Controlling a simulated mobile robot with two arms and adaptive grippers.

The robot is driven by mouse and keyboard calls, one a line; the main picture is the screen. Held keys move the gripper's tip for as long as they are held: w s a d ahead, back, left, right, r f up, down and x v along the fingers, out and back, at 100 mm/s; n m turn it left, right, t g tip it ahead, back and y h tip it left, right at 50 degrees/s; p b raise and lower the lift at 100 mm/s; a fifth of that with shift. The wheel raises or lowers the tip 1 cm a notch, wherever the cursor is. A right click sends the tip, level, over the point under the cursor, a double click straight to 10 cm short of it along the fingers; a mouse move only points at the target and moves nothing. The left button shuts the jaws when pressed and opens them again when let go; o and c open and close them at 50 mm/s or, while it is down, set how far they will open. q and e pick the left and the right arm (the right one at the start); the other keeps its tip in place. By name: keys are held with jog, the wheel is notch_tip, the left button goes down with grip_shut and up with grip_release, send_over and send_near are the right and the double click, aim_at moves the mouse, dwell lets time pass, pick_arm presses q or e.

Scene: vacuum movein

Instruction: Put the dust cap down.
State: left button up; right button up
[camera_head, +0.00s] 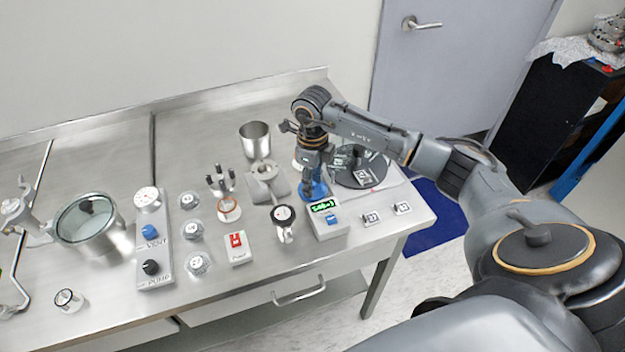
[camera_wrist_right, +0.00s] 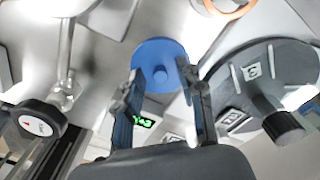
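The dust cap looks like a blue disc with a small central knob (camera_wrist_right: 160,52). In the head view it lies low at the table's right part as a blue patch (camera_head: 314,191), partly covered by my gripper. My right gripper (camera_head: 311,180) points down right over it. In the wrist view the fingers of my right gripper (camera_wrist_right: 162,88) are spread apart, one on each side of the cap, with clear gaps to the knob. I cannot tell whether the fingertips touch the disc's rim. My left gripper is not in view.
A green-display box (camera_head: 328,219) stands just in front of the cap, a black round plate (camera_head: 362,168) to its right. A gauge (camera_head: 284,222), metal cup (camera_head: 255,140) and red-switch box (camera_head: 238,248) are to the left.

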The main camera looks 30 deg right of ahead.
jog(key=shift+r, duration=0.5)
notch_tip(320, 180, up, 11)
jog(key=b, duration=0.2)
jog(key=shift+r, duration=0.2)
